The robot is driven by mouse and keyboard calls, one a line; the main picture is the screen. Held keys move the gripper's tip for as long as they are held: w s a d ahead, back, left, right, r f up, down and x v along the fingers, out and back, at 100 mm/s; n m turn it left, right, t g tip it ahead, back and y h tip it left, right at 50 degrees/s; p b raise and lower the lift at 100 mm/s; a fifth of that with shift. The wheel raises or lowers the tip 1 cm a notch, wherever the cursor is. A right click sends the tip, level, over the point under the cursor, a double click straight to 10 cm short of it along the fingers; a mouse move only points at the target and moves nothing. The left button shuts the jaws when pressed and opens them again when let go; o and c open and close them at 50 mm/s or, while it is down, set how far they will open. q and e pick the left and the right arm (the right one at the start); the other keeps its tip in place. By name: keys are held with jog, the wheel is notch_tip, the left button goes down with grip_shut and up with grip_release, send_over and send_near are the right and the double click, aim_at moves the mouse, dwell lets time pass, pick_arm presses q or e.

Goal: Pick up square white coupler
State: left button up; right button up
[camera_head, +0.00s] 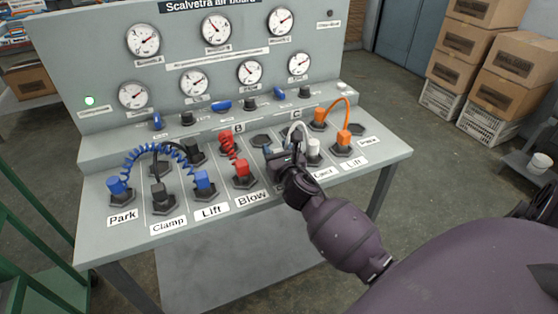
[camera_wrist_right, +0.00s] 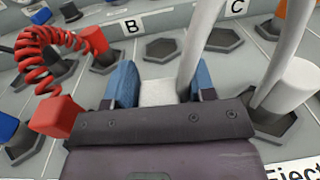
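The square white coupler (camera_wrist_right: 158,92) shows between the blue fingertips of my right gripper (camera_wrist_right: 164,86) in the right wrist view. The left fingertip looks close against it; a white hose covers the gap by the right fingertip, so I cannot tell whether both touch. In the head view my right gripper (camera_head: 286,158) is over the front of the console and hides the coupler. The white hose (camera_head: 292,128) arcs up beside it. A round white coupler (camera_wrist_right: 292,84) stands in a hexagonal socket to the right; it also shows in the head view (camera_head: 314,148). My left gripper is out of view.
A red coiled hose (camera_wrist_right: 42,50) with square and round red ends is close left of the gripper. An orange hose (camera_head: 340,102) is to the right, a blue coiled hose (camera_head: 150,150) far left. An empty hexagonal socket (camera_wrist_right: 165,48) lies behind the fingers. Gauges line the upright panel.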

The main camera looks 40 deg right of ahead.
jog(key=c, duration=0.7)
jog(key=shift+r, duration=0.1)
jog(key=shift+c, duration=0.2)
